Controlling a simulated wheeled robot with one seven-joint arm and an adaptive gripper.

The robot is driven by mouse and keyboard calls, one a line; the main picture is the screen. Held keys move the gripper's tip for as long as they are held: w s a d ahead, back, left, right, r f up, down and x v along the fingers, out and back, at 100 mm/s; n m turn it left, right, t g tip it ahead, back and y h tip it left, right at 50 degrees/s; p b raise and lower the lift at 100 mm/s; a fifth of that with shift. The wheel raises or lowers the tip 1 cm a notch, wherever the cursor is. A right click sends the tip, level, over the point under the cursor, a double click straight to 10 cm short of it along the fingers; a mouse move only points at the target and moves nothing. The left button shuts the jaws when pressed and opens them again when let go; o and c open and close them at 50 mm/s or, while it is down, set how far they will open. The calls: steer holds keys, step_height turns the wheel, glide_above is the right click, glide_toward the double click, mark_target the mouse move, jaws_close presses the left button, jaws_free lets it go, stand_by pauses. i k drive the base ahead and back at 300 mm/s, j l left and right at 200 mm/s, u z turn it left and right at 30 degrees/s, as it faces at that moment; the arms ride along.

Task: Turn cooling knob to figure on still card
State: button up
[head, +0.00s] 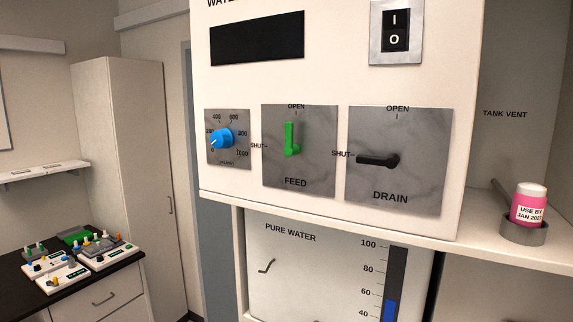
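A blue knob (222,138) sits on a small grey plate (241,158) at the left of the white panel. The scale around it runs from 0 to 1000. The knob's pale pointer is toward the lower left, near the 0 end. The small word under the scale is too blurred to read, so I cannot confirm that it says cooling. I cannot make out a still card. My gripper is not in view.
A green FEED lever (291,141) stands upright toward OPEN. A black DRAIN lever (377,160) lies toward SHUT. A rocker switch (395,30) and dark display (257,37) are above. A pink bottle (529,205) stands right; a counter (100,285) with small devices is left.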

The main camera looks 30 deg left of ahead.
mark_target(223, 138)
steer(key=u, duration=1.7)
